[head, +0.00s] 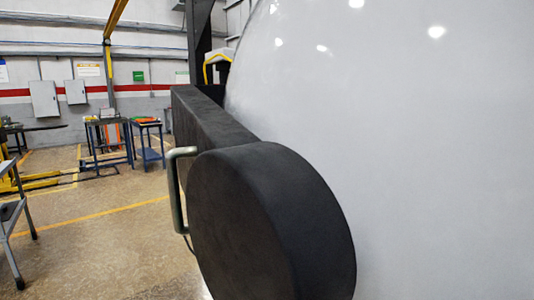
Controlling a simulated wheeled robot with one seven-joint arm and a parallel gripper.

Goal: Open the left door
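A large smooth white curved surface (430,140) fills the right half of the head view; it looks like part of the furnace, and I cannot tell whether it is the left door. In front of it is a dark grey thick round end (245,225), joined to a dark beam (205,118) running back along the white surface. A grey-green bar handle (176,190) stands upright on the left side of the dark part. No door gap shows. My gripper is not in view.
Open concrete floor (110,245) with yellow lines lies to the left. A grey metal stand (17,225) is at the left edge. Blue work tables (149,148) and a yellow hoist post (110,70) stand farther back, before a wall with grey cabinets (44,99).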

